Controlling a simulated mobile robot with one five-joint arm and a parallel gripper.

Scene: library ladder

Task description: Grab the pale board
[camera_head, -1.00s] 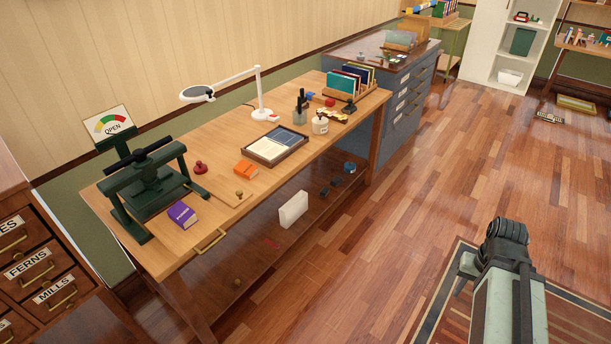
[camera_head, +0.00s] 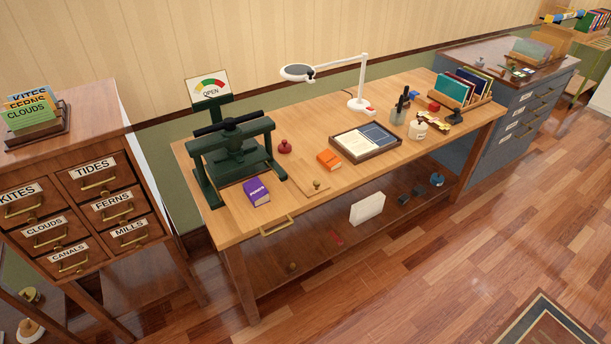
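A pale, nearly white board (camera_head: 367,208) stands on its long edge on the lower shelf of the wooden workbench (camera_head: 238,228), under the tabletop and right of the brass handle. My gripper is not in view.
A dark green press (camera_head: 237,158) stands at the bench's left end. A tray (camera_head: 366,151), a white lamp (camera_head: 361,90) and jars stand further right. A labelled drawer cabinet (camera_head: 69,188) is at left. Floor in front of the bench (camera_head: 400,275) is clear; a rug lies lower right.

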